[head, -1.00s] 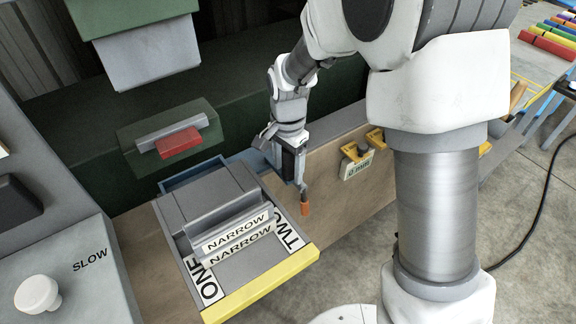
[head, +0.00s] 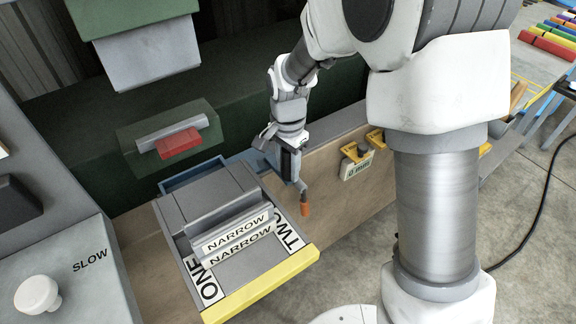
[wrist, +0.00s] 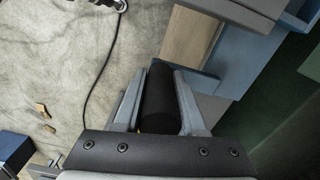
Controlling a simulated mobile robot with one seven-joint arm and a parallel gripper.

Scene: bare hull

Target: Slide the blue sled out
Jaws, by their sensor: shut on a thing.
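A blue sled (head: 191,172) shows as a blue edge behind the grey blocks on the bench, in the middle left of the head view. Blue surfaces also show at the upper right of the wrist view (wrist: 243,62). My gripper (head: 291,166) is just right of the blocks, pointing down by the bench's front face. In the wrist view my gripper (wrist: 156,78) has its two fingers on either side of a black cylinder (wrist: 158,105) and is shut on it. What the cylinder joins to is hidden.
Grey blocks marked NARROW (head: 238,233) stand behind a yellow front edge (head: 265,285). A small orange-ended piece (head: 305,209) hangs just below my gripper. A red block (head: 180,144) sits on the green machine behind. A white knob (head: 37,294) is at lower left.

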